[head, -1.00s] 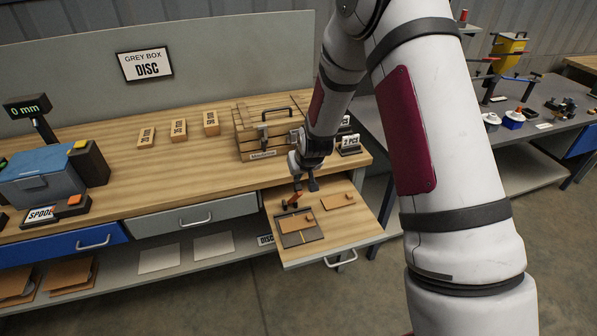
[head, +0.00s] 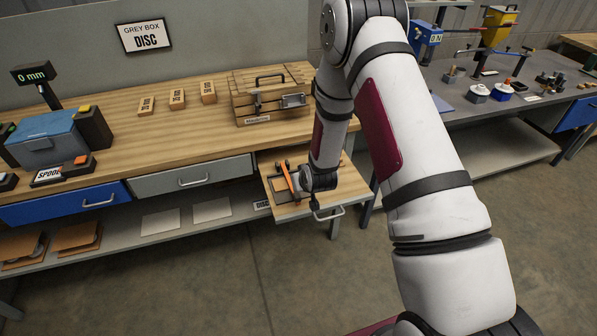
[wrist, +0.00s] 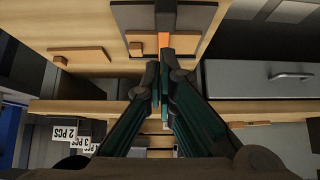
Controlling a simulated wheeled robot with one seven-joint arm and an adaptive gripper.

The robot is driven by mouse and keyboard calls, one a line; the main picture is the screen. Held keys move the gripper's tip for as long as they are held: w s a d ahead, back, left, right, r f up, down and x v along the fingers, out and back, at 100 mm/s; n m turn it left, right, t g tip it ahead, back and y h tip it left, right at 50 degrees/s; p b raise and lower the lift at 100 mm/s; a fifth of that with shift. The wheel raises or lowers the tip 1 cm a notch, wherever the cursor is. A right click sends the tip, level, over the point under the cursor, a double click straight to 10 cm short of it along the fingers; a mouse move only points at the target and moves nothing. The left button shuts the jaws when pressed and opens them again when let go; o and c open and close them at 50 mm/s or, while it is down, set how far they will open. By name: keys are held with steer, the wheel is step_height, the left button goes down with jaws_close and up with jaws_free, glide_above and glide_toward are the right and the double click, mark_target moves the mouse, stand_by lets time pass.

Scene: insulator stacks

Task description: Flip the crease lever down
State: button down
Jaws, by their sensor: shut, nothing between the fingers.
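The crease lever (head: 288,178) is an orange bar on the creasing fixture, on the pulled-out wooden board (head: 292,211). In the head view it slants across the fixture, beside my wrist. Whether it is fully down I cannot tell. In the wrist view a short orange part (wrist: 163,40) shows just beyond my fingertips, at the edge of a dark plate (wrist: 140,18). My gripper (wrist: 159,72) is shut and empty, close to the orange part; contact cannot be made out. In the head view my arm hides part of the board and most of the gripper.
A wooden box with a black handle (head: 270,100) stands on the bench behind the board. The grey drawer (head: 190,178) and blue drawer (head: 75,207) are left of it. The floor in front is clear.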

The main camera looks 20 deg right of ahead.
mark_target(300, 198)
steer(key=f, duration=0.1)
steer(key=s+f, duration=0.1)
steer(key=f, duration=0.2)
steer(key=shift+s+f, duration=0.15)
steer(key=shift+s, duration=0.15)
steer(key=shift+s+f, duration=0.1)
steer(key=shift+f, duration=0.55)
